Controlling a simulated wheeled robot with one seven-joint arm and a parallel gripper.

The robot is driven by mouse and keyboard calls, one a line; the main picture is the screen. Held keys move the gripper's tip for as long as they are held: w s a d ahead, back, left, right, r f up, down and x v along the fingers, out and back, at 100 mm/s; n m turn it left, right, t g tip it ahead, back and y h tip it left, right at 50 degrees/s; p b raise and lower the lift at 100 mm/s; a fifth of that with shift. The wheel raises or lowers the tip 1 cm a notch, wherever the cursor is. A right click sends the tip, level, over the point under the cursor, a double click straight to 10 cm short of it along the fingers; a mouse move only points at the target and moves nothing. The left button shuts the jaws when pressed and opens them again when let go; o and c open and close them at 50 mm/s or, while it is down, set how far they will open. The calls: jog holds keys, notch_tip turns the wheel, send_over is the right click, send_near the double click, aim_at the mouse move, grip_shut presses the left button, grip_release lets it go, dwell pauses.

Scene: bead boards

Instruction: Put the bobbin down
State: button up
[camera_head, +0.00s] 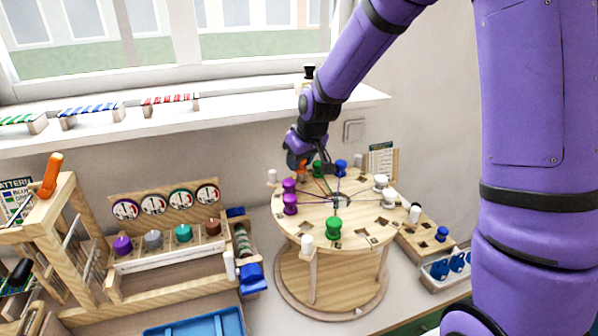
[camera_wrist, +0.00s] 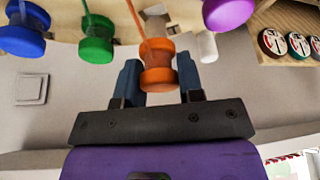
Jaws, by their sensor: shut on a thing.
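The bobbin in my gripper is orange (camera_wrist: 158,72), with a thread running from it. My gripper (camera_wrist: 159,84) is shut on it, one blue-grey finger on each side. In the head view my gripper (camera_head: 302,160) is at the far left edge of the round wooden board (camera_head: 312,216), with the orange bobbin (camera_head: 296,164) partly hidden by it. I cannot tell whether the bobbin touches the board. A green bobbin (camera_head: 318,168) and a blue bobbin (camera_head: 341,167) stand just right of it, and purple bobbins (camera_head: 289,186) stand nearer on the left. Threads meet at the board's middle.
White bobbins (camera_head: 381,181) stand at the board's right and a green bobbin (camera_head: 334,228) at its front. White pegs (camera_head: 307,244) rise at the rim. A rack of coloured pots (camera_head: 183,234) stands left, a blue tray (camera_head: 205,323) in front. A windowsill (camera_head: 220,112) runs behind.

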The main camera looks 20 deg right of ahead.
aim_at(300, 168)
jog(key=shift+w+f, duration=0.1)
jog(key=shift+f, duration=1.65)
jog(key=shift+f, duration=0.2)
jog(key=o, duration=0.7)
jog(key=shift+r, duration=0.1)
jog(key=s+d+r+m+h, duration=0.1)
jog(key=s+d+r, duration=0.1)
jog(key=s+r, duration=0.75)
jog(key=s+d+r+m, duration=0.1)
jog(key=s+d+r, duration=0.1)
jog(key=s+r, duration=0.8)
jog(key=s+d+r+m, duration=0.1)
jog(key=s, duration=0.6)
jog(key=s+d+r, duration=0.2)
jog(key=s, duration=0.4)
jog(key=shift+s+m+t, duration=0.35)
jog(key=shift+m+t, duration=0.05)
